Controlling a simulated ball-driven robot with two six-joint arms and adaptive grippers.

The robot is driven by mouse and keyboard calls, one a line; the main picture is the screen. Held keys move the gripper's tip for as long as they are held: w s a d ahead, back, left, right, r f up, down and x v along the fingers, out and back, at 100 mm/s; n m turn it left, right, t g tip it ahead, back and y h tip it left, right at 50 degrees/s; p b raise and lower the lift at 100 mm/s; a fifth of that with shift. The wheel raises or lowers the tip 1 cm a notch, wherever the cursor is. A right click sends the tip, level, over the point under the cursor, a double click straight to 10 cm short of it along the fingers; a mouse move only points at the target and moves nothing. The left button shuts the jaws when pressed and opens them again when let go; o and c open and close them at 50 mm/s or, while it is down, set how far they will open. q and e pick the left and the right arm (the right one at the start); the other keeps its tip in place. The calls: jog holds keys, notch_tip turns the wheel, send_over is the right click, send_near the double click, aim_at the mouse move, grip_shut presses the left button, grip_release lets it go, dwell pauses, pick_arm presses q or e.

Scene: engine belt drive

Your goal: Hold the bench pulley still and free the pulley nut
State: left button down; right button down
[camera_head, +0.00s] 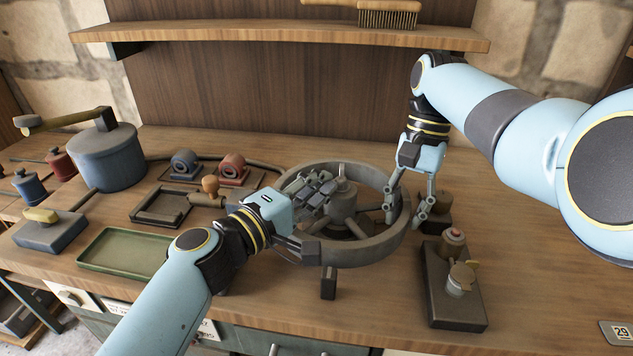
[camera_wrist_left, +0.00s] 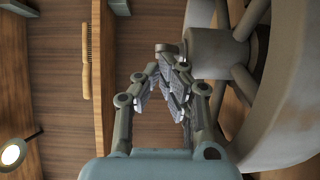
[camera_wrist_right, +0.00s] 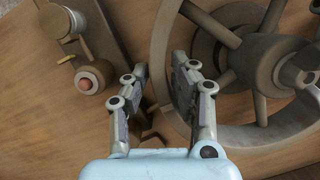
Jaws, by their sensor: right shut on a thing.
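The bench pulley (camera_head: 375,249) is a big grey spoked wheel lying on the bench. Its hub (camera_head: 343,207) carries the pulley nut (camera_head: 342,172) on top; the nut also shows at the hub's end in the left wrist view (camera_wrist_left: 168,48). My left gripper (camera_head: 318,187) is above the wheel, beside the hub top. Its fingers (camera_wrist_left: 160,78) lean close together with a narrow gap, just short of the nut and holding nothing visible. My right gripper (camera_head: 405,212) is shut on the right side of the pulley rim; in the right wrist view its fingers (camera_wrist_right: 160,85) straddle the rim.
A dark block with round fittings (camera_head: 455,305) stands right of the wheel. A green tray (camera_head: 125,250), a small dark tray (camera_head: 160,218), a blue pot (camera_head: 107,160) and red and blue parts stand left. A shelf with a brush (camera_head: 388,18) is above the back.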

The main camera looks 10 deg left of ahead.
pick_arm(q)
jog(key=shift+s+d+f, duration=0.2)
jog(key=shift+s+d, duration=0.1)
jog(key=shift+d, duration=0.15)
pick_arm(e)
jog(key=shift+s+a+f, duration=0.15)
jog(key=shift+s+a, duration=0.1)
jog(key=shift+a, duration=0.2)
jog(key=shift+s+d, duration=0.2)
jog(key=shift+d, duration=0.25)
jog(key=shift+w, duration=0.2)
pick_arm(q)
jog(key=v, duration=2.3)
jog(key=shift+w+a, duration=0.2)
jog(key=shift+a, duration=0.15)
pick_arm(e)
jog(key=shift+w+r, duration=0.2)
jog(key=shift+r, duration=0.1)
pick_arm(q)
jog(key=shift+r, duration=0.1)
pick_arm(e)
jog(key=c, duration=1.4)
grip_release()
jog(key=shift+o, duration=1.4)
jog(key=shift+s, duration=0.1)
jog(key=shift+f, duration=0.1)
